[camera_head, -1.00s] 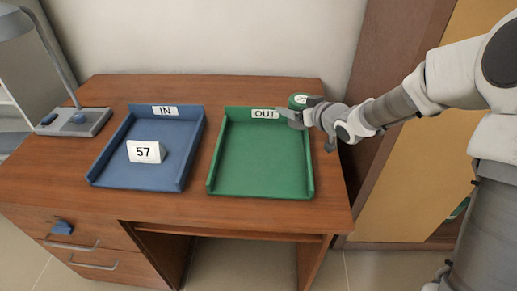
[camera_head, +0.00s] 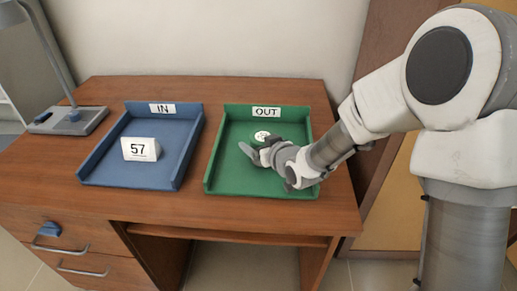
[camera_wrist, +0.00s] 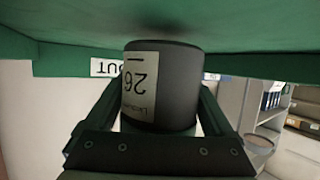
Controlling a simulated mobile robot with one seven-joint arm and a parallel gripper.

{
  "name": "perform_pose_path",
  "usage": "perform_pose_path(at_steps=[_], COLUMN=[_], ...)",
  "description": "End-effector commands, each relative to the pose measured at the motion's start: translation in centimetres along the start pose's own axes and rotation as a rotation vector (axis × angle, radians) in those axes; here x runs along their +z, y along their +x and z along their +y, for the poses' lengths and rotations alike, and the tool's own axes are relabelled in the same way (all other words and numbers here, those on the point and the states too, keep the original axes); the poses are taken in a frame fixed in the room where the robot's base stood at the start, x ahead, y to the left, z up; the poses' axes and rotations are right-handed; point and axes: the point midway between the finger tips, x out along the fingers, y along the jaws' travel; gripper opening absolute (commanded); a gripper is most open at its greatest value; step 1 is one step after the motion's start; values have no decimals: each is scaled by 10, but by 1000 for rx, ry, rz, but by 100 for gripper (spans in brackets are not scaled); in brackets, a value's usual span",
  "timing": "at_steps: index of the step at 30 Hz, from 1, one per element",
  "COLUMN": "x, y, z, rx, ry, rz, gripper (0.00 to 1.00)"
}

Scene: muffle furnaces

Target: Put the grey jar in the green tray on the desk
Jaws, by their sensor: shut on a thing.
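The green tray (camera_head: 222,160), marked OUT, sits on the right part of the desk. My gripper (camera_head: 258,152) is inside the tray's outline, near its back middle. In the wrist view the picture is upside down, and the dark grey jar (camera_wrist: 178,88) with a white label reading 26 stands between my two fingers (camera_wrist: 160,110). The jar's base is close to the green tray floor (camera_wrist: 260,62), with a shadow beside it. I cannot tell whether they touch.
A blue tray (camera_head: 112,170) marked IN, holding a white block numbered 57 (camera_head: 141,149), stands left on the wooden desk (camera_head: 60,180). A grey lamp (camera_head: 68,119) stands at the far left. The green tray has raised side and back walls.

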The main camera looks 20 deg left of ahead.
Motion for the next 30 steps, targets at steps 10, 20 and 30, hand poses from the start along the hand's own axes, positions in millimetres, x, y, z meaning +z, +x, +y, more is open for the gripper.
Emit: perform_pose_path(at_steps=[10,20,30], x=[9,19,28], y=[4,8,9], z=[0,0,0], rx=[1,0,-1], ry=[0,1,3], rz=[3,2,-10], gripper=[13,13,100])
